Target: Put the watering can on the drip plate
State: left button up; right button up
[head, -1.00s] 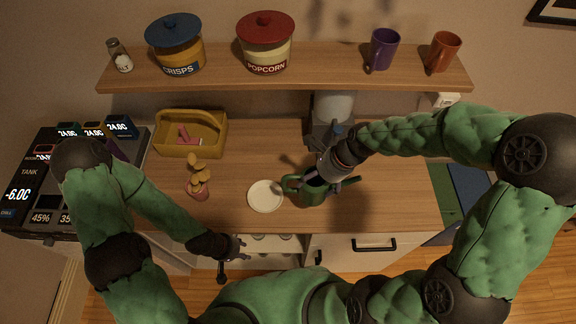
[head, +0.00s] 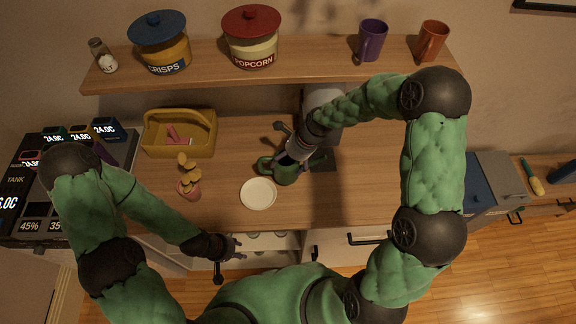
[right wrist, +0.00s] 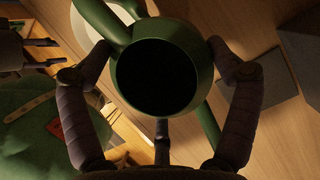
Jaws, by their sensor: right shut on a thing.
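The green watering can (head: 284,174) is in my right gripper (head: 297,160), whose fingers close on both sides of its body. In the right wrist view I look down into its dark round mouth (right wrist: 155,78), between the fingertips of the right gripper (right wrist: 159,48). The round white drip plate (head: 258,194) lies on the wooden counter, just front-left of the can. In the right wrist view the plate (right wrist: 86,32) is partly hidden by the can. I cannot tell the can's height above the counter. My left gripper (head: 234,247) is open and empty at the counter's front edge.
A grey appliance (head: 325,125) is behind the can. A shelf (head: 290,67) with jars and mugs runs above. The counter right of the can is clear.

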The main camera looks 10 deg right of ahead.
jog(key=shift+f, duration=1.5)
jog(key=shift+f, duration=0.15)
jog(key=o, duration=1)
jog(key=shift+c, duration=0.2)
